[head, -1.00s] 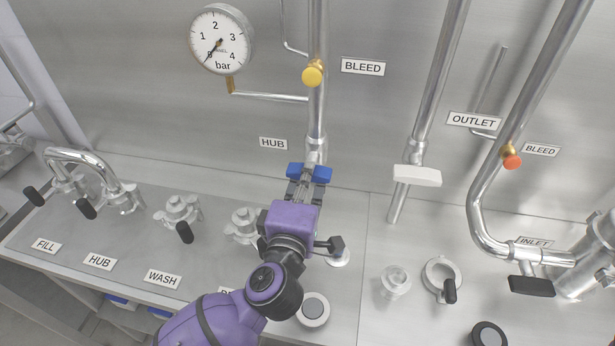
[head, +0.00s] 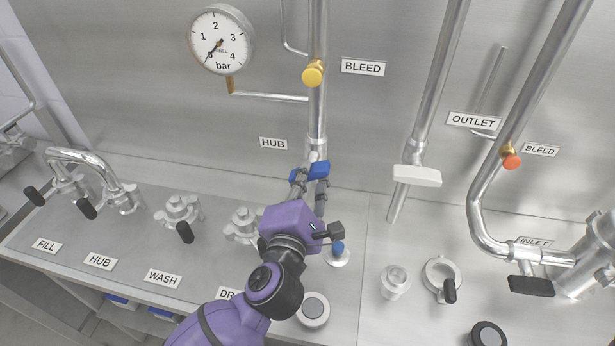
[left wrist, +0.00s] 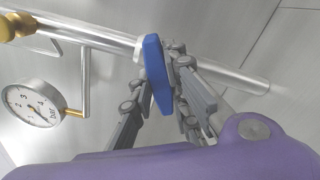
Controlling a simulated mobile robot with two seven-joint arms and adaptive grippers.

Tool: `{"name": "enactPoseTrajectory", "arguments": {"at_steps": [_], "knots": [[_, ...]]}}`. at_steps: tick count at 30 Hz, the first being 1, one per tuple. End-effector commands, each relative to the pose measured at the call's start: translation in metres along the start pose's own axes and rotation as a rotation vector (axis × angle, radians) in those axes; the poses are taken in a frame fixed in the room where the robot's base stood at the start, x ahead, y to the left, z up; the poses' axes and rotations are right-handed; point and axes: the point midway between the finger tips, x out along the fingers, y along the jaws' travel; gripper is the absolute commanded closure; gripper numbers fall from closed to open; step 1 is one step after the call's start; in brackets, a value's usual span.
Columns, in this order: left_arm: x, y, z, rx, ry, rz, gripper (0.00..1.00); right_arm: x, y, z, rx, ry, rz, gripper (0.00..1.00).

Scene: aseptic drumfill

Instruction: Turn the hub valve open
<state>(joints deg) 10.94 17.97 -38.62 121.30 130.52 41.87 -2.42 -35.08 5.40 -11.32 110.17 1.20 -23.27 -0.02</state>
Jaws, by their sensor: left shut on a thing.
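The hub valve's blue handle (head: 316,170) sits on the vertical steel pipe below the HUB label (head: 273,143). It lies across the pipe, tilted with its right end higher. My left gripper (head: 310,180) is shut on this handle, its grey fingers at either side and partly hiding it. In the left wrist view, the blue handle (left wrist: 155,72) is between the fingers (left wrist: 160,95), set crosswise to the pipe. My right gripper is not in view.
A pressure gauge (head: 221,39) and a yellow bleed knob (head: 313,73) are above. A white outlet handle (head: 417,176) is to the right. Capped ports and clamps stand on the bench, with a blue-topped fitting (head: 338,252) close beside my left wrist.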

Motion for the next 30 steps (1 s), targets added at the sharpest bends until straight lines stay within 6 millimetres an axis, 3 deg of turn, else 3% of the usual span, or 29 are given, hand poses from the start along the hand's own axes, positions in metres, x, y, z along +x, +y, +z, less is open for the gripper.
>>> {"name": "enactPoseTrajectory", "arguments": {"at_steps": [30], "knots": [[0.0,-0.001,0.0,-0.913,0.0,0.0,1.0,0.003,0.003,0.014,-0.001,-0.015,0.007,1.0]]}}
